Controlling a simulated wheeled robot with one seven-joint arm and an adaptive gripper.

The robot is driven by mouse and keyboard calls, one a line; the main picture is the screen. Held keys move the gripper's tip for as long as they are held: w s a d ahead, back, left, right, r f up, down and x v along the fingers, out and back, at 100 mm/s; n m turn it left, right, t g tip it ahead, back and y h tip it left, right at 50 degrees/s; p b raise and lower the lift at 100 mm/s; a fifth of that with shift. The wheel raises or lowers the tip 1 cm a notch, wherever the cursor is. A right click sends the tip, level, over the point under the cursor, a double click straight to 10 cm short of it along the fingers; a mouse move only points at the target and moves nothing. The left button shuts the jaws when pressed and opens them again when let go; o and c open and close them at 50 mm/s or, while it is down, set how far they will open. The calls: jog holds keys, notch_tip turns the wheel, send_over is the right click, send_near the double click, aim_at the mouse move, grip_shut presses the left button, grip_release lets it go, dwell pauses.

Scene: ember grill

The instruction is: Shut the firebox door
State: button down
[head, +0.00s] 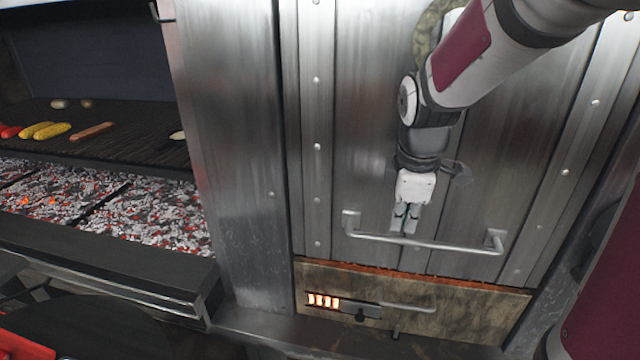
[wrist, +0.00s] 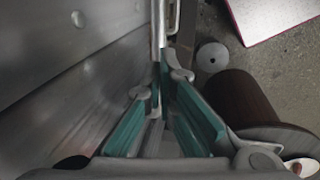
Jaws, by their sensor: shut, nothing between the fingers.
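The firebox door appears to be the large grey metal panel (head: 362,180) between riveted side strips. A bar handle (head: 450,244) runs across its lower part. A thin glowing orange line shows along the panel's lower edge, above a stained lower panel (head: 455,305). My gripper (head: 403,226) points down in front of the panel, at the left part of the handle. Its fingers are shut and empty. In the wrist view the teal-padded fingers (wrist: 164,75) meet beside the handle bar (wrist: 160,28). I cannot tell whether they touch the bar.
The lower panel carries a vent (head: 323,301) with glowing slots and a small lever handle (head: 405,307). At left, a bed of embers (head: 150,212) lies under a grill grate (head: 120,125) with corn and other food. A dark ledge (head: 100,262) juts out in front of the embers.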

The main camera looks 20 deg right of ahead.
jog(key=v, duration=1)
jog(key=s+a+m+t+y, duration=0.1)
jog(key=s+a+m+t, duration=0.2)
jog(key=s+a+m, duration=0.8)
jog(key=shift+s+a, duration=0.45)
jog(key=shift+a, duration=0.4)
